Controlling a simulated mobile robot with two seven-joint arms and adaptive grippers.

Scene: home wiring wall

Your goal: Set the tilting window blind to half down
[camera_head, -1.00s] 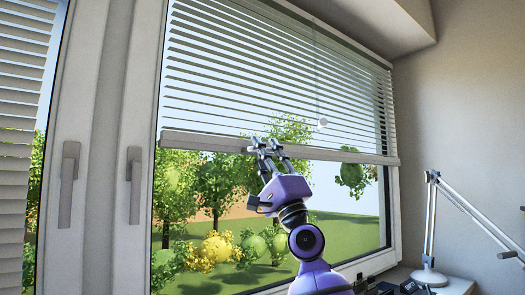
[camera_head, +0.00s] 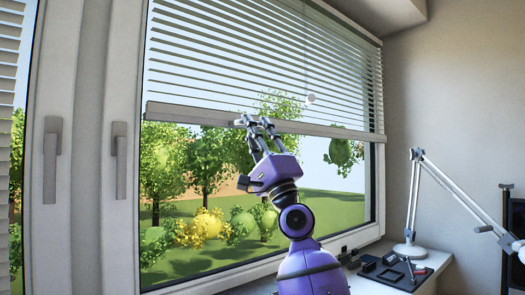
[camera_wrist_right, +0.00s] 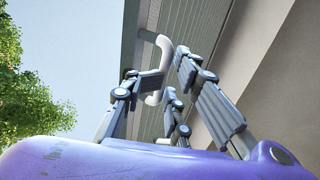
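The white slatted blind (camera_head: 270,60) hangs over the upper part of the large window, its slats apart with daylight between them. Its bottom rail (camera_head: 330,130) crosses the glass, with clear window below. My right gripper (camera_head: 256,122) is raised at this rail, left of its middle. In the right wrist view a white curved handle (camera_wrist_right: 166,55) on the blind lies between the spread fingers of my right gripper (camera_wrist_right: 170,78). The fingers look apart around the handle; contact is unclear. My left gripper is out of view.
Window handles (camera_head: 119,160) are on the frame at the left, with another blind (camera_head: 8,60) beyond. A white desk lamp (camera_head: 415,200) and a dark tray (camera_head: 390,275) with small items stand on the surface at lower right. Bare wall (camera_head: 450,100) is behind.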

